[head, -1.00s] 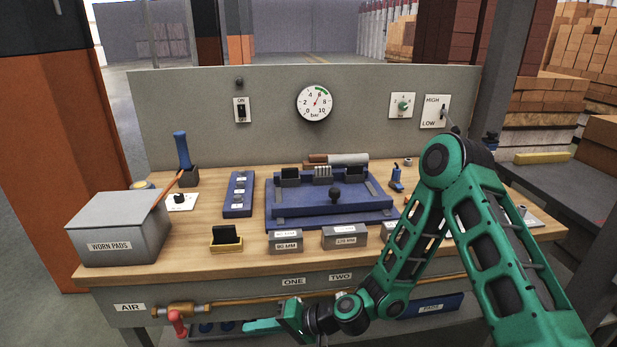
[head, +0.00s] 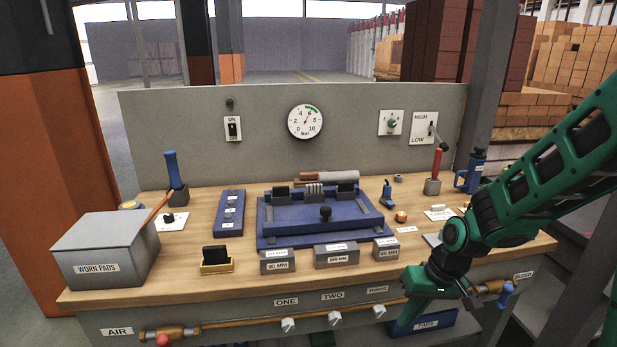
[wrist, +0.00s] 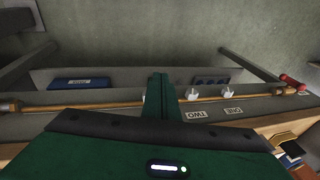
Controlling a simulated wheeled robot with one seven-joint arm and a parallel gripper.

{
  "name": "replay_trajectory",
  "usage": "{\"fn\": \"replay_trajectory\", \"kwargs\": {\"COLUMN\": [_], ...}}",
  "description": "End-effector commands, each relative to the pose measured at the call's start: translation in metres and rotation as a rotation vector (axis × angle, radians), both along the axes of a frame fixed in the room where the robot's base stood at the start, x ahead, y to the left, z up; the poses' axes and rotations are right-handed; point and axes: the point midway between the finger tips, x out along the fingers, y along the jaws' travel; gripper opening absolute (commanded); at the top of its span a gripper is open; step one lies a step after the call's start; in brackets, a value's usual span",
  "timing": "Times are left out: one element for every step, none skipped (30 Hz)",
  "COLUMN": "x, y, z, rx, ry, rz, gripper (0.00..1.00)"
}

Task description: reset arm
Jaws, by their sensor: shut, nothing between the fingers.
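My green arm reaches in from the right in the head view, and its hand hangs at the front right edge of the workbench (head: 190,286). My gripper (wrist: 160,80) shows in the wrist view with its two green fingers together, shut and empty. It points down past the bench front, apart from the copper pipe and its white valves. In the head view the hand partly covers the pipe's right end, and the fingertips are hard to make out.
A red-handled lever (head: 437,165) and blue bottle (head: 470,172) stand back right. A grey panel (head: 270,155) closes the rear.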

Motion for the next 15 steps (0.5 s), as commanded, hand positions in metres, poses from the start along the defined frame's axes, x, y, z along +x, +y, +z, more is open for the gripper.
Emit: {"fn": "replay_trajectory", "kwargs": {"x": [-0.007, -0.012, -0.02, -0.026, -0.033, -0.042, -0.05, -0.058, -0.069, -0.078, -0.086, -0.099, -0.108, -0.118, -0.132], "y": [-0.019, -0.031, -0.045, -0.055, -0.066, -0.079, -0.088, -0.097, -0.108, -0.116, -0.124, -0.134, -0.14, -0.146, -0.153], "z": [0.013, 0.019, 0.027, 0.034, 0.04, 0.049, 0.055, 0.061, 0.069, 0.074, 0.08, 0.088, 0.093, 0.098, 0.104], "rx": [-0.032, -0.052, -0.075, -0.091, -0.108, -0.127, -0.141, -0.153, -0.168, -0.178, -0.186, -0.196, -0.202, -0.206, -0.211], "ry": [0.0, 0.006, 0.015, 0.02, 0.026, 0.035, 0.042, 0.05, 0.06, 0.068, 0.076, 0.087, 0.096, 0.104, 0.116], "rz": [-0.034, -0.054, -0.081, -0.103, -0.126, -0.157, -0.182, -0.206, -0.24, -0.265, -0.291, -0.327, -0.354, -0.382, -0.418], "gripper": [0.0, 0.0, 0.0, 0.0, 0.0, 0.0, 0.0, 0.0, 0.0, 0.0, 0.0, 0.0, 0.0, 0.0, 0.0]}}
